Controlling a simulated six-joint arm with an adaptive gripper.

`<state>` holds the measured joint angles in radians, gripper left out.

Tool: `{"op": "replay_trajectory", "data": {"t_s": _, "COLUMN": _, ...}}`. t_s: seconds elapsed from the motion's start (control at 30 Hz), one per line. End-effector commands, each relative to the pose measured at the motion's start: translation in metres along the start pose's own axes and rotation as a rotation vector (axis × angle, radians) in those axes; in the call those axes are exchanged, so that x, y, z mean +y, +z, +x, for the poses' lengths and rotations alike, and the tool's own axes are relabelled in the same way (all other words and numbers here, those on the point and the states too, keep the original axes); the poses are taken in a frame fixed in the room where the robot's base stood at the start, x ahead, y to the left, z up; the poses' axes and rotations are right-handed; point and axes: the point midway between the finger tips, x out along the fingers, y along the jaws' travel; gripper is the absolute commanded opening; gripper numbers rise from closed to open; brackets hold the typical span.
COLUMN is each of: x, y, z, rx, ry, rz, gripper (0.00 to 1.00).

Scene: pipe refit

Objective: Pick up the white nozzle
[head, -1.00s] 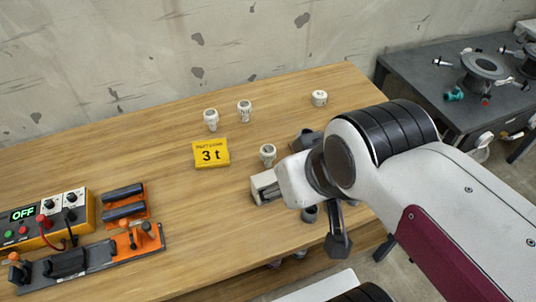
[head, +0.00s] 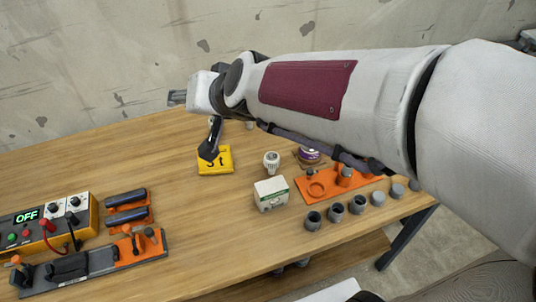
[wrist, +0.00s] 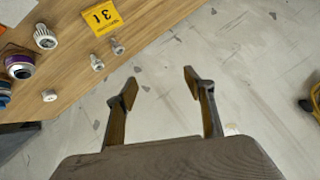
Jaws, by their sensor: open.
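Several small white pieces stand on the wooden table, and I cannot tell for sure which is the white nozzle. In the wrist view, two narrow ones (wrist: 97,62) (wrist: 117,46) stand near the yellow sign, and a short round one (wrist: 49,95) is nearer the table's edge. A larger ribbed white piece (wrist: 45,36) also shows in the head view (head: 271,162). My gripper (wrist: 162,80) is open and empty, with bare grey concrete between its fingers. In the head view my gripper (head: 177,97) is high at the back of the table, and my arm hides much of the rear tabletop.
A white box (head: 270,195), an orange plate (head: 325,187) and several grey cylinders (head: 335,211) are at the right. A power unit (head: 40,220) stands at the left. The front middle is clear.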

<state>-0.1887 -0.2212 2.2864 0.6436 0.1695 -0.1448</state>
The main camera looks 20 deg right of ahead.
Motion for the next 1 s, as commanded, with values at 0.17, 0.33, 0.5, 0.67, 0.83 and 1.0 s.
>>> {"op": "replay_trajectory", "data": {"t_s": 0.17, "x": -0.004, "y": -0.018, "z": 0.036, "rx": 0.063, "ry": 0.016, "rz": 0.074, "gripper": 0.53}}
{"op": "replay_trajectory", "data": {"t_s": 0.33, "x": -0.001, "y": -0.032, "z": 0.068, "rx": 0.128, "ry": 0.054, "rz": 0.145, "gripper": 0.53}}
{"op": "replay_trajectory", "data": {"t_s": 0.5, "x": 0.008, "y": -0.040, "z": 0.099, "rx": 0.189, "ry": 0.112, "rz": 0.210, "gripper": 0.53}}
{"op": "replay_trajectory", "data": {"t_s": 0.67, "x": 0.023, "y": -0.041, "z": 0.126, "rx": 0.244, "ry": 0.186, "rz": 0.265, "gripper": 0.53}}
{"op": "replay_trajectory", "data": {"t_s": 0.83, "x": 0.042, "y": -0.034, "z": 0.151, "rx": 0.298, "ry": 0.282, "rz": 0.311, "gripper": 0.53}}
{"op": "replay_trajectory", "data": {"t_s": 1.0, "x": 0.066, "y": -0.021, "z": 0.172, "rx": 0.348, "ry": 0.396, "rz": 0.346, "gripper": 0.53}}
